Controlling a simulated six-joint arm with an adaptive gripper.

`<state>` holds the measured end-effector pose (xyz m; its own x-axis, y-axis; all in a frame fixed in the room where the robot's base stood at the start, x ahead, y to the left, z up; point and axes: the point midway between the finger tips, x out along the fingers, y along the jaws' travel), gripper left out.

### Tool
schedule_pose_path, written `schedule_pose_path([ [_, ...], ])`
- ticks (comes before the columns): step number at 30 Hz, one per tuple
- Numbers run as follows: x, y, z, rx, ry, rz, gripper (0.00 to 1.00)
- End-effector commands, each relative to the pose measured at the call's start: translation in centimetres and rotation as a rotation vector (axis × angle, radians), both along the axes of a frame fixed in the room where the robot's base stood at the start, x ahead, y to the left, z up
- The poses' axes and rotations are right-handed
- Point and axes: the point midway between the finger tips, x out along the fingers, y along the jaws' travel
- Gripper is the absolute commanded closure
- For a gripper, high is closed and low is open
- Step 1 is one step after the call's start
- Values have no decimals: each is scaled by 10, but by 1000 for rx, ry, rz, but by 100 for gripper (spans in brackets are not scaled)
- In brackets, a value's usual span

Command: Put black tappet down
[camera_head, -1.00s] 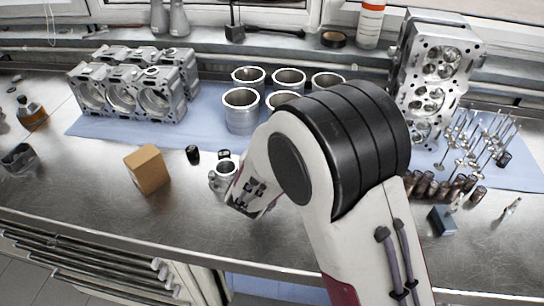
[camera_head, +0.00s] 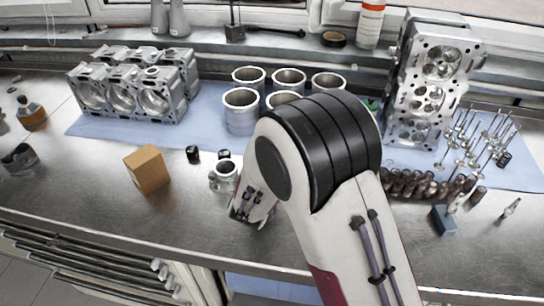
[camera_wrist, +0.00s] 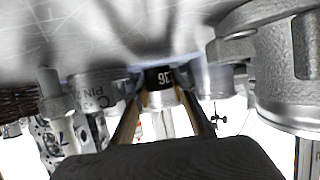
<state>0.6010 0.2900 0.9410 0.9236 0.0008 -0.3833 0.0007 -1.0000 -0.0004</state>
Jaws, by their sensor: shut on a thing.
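My gripper (camera_head: 240,214) hangs low over the front of the steel bench, just right of a small silver metal part. In the wrist view my gripper (camera_wrist: 163,100) is shut on a black tappet (camera_wrist: 158,77) with pale numbers on its side, held between the fingertips. In the head view the held tappet cannot be made out.
The silver metal part (camera_head: 223,178) is close beside my gripper. A brown box (camera_head: 148,169) stands further left. Cylinder liners (camera_head: 241,111) and an engine block (camera_head: 130,88) are on the blue mat (camera_head: 205,128). Bare bench lies between box and silver part.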

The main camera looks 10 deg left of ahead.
Motion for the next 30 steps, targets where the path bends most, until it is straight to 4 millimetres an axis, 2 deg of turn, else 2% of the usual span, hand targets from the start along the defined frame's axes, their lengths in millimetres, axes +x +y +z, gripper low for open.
schedule_pose_path([
  [22, 0, -1, -15, -2, 4, -1, 97],
  [23, -1, -1, -16, -2, 5, -1, 68],
  [24, -1, -1, -16, -2, 5, -1, 59],
  [30, -1, -1, -16, -2, 7, -1, 59],
])
